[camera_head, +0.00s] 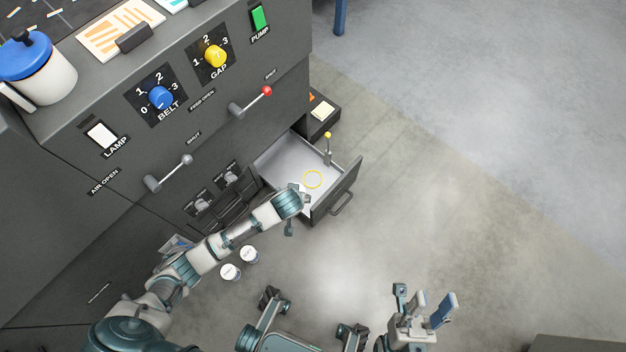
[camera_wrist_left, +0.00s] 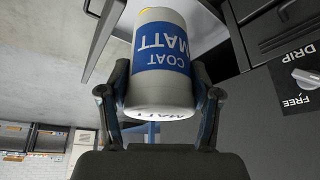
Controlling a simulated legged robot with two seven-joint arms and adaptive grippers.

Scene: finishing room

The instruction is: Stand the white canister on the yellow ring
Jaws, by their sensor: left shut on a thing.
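The white canister (camera_wrist_left: 162,92), with a blue band lettered COAT MATT, is held between the fingers of my left gripper (camera_wrist_left: 160,100) in the left wrist view. In the head view my left arm reaches over the open drawer's near side. My wrist there largely hides the canister, so its height above the drawer floor cannot be told. The yellow ring (camera_head: 321,180) lies on the pale floor of the drawer (camera_head: 278,160), just beyond my left wrist and apart from it. My right gripper (camera_head: 431,303) is open and empty over the floor at lower right.
A yellow-tipped post (camera_head: 328,150) stands in the drawer beside the ring. The drawer front (camera_head: 338,192) has a handle outside. Two white pots (camera_head: 231,271) (camera_head: 250,254) are below my left arm. Levers with red (camera_head: 266,91) and grey (camera_head: 187,160) knobs stick out of the cabinet.

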